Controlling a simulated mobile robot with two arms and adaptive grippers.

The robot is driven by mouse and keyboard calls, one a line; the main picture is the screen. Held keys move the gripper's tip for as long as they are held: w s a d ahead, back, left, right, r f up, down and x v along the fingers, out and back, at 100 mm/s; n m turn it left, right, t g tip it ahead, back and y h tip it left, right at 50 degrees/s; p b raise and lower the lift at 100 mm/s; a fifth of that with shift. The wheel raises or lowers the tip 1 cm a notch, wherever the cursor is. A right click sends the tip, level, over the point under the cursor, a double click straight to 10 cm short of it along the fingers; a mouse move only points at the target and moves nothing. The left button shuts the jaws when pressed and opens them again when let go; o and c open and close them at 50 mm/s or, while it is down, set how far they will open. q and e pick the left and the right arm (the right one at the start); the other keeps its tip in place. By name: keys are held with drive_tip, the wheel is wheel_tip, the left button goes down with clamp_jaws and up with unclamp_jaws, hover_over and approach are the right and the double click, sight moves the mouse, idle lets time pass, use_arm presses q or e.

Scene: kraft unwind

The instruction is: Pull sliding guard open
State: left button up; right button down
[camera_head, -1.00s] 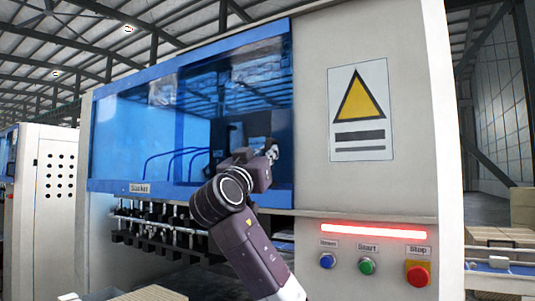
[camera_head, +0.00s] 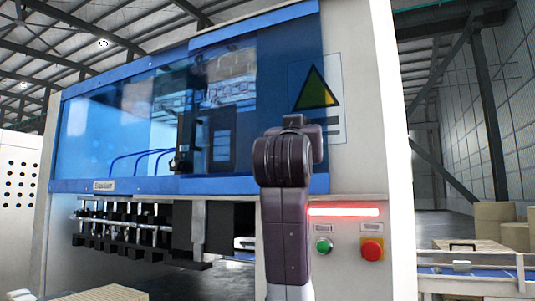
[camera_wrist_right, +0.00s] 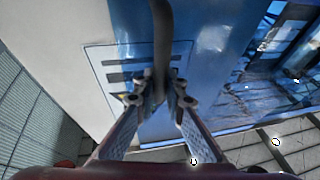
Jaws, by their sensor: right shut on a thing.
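The blue see-through sliding guard (camera_head: 262,75) is on the front of the white machine (camera_head: 362,110). Its right part overlaps the warning sign (camera_head: 317,92), which shows tinted through it. My right arm stands in front of the guard's lower right part in the head view and hides the fingers there. In the right wrist view, my right gripper (camera_wrist_right: 161,92) is shut on a dark bar-shaped handle (camera_wrist_right: 162,38) in front of the blue panel. My left gripper is in neither view.
Below the guard are a red light strip (camera_head: 345,211), a green button (camera_head: 323,245) and a red stop button (camera_head: 371,249). A conveyor (camera_head: 475,268) with boxes stands at the right. Dark machine parts (camera_head: 125,222) show under the guard's left part.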

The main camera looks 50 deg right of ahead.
drive_tip(key=s+d+b, duration=0.1)
drive_tip(key=s, duration=0.3)
drive_tip(key=s+d, duration=0.1)
drive_tip(key=s, duration=0.4)
drive_tip(key=s+d+b, duration=0.1)
drive_tip(key=s+d, duration=0.1)
drive_tip(key=s, duration=0.3)
drive_tip(key=shift+b, duration=0.35)
drive_tip(key=c, duration=2)
unclamp_jaws()
drive_tip(key=shift+o, duration=0.2)
drive_tip(key=v, duration=1.2)
